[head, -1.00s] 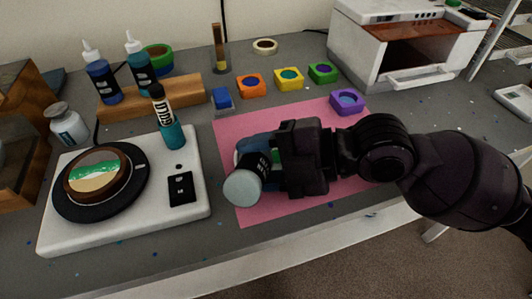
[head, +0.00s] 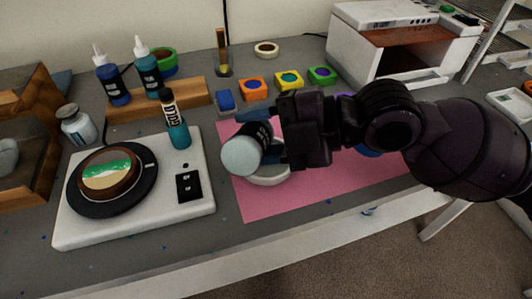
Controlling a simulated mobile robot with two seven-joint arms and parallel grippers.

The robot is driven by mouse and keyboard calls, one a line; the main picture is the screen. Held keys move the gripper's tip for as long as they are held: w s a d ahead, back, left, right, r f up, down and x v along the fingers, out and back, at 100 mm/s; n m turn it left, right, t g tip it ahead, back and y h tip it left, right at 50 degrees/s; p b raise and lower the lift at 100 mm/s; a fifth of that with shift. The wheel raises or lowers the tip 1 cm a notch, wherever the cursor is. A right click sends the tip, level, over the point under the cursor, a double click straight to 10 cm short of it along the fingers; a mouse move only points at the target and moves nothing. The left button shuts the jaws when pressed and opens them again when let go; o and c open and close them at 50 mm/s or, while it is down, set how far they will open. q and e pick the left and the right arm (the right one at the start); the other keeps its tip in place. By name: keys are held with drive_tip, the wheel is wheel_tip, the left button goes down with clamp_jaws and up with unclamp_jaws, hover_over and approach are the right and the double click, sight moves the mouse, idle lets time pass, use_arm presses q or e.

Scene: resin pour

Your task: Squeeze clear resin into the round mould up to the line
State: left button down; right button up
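My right gripper (head: 277,140) is shut on a bottle with a pale grey base (head: 240,156) and a black label with white lettering. The bottle is tilted, its base toward the camera; its nozzle is hidden. Below it a pale round dish (head: 268,180), apparently the round mould, sits on the pink mat (head: 300,201); bottle and gripper cover most of it, so its fill and line cannot be seen. A brown-rimmed round piece with green and sand colours (head: 108,172) lies on a black disc on the white device (head: 130,228). My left gripper is not in view.
A teal bottle (head: 179,136) stands on the white device. Two nozzle bottles (head: 113,86) stand by a wooden block (head: 185,97). Small coloured pots (head: 288,79) line the back of the mat. A white oven (head: 350,45) is at back right. The mat's front is clear.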

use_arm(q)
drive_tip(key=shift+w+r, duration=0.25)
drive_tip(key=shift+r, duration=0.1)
use_arm(e)
drive_tip(key=shift+r, duration=0.7)
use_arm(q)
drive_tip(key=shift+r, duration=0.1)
use_arm(e)
drive_tip(key=n, duration=0.1)
drive_tip(key=n+t, duration=0.1)
drive_tip(key=shift+s+r+n+t+h+p, duration=0.1)
drive_tip(key=shift+r+n+t+h+p, duration=0.05)
drive_tip(key=shift+n+t+h+p, duration=0.2)
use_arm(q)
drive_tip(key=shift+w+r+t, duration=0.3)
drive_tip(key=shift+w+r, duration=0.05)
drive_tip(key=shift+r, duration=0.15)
use_arm(e)
drive_tip(key=shift+n+t, duration=0.25)
drive_tip(key=shift+n, duration=0.3)
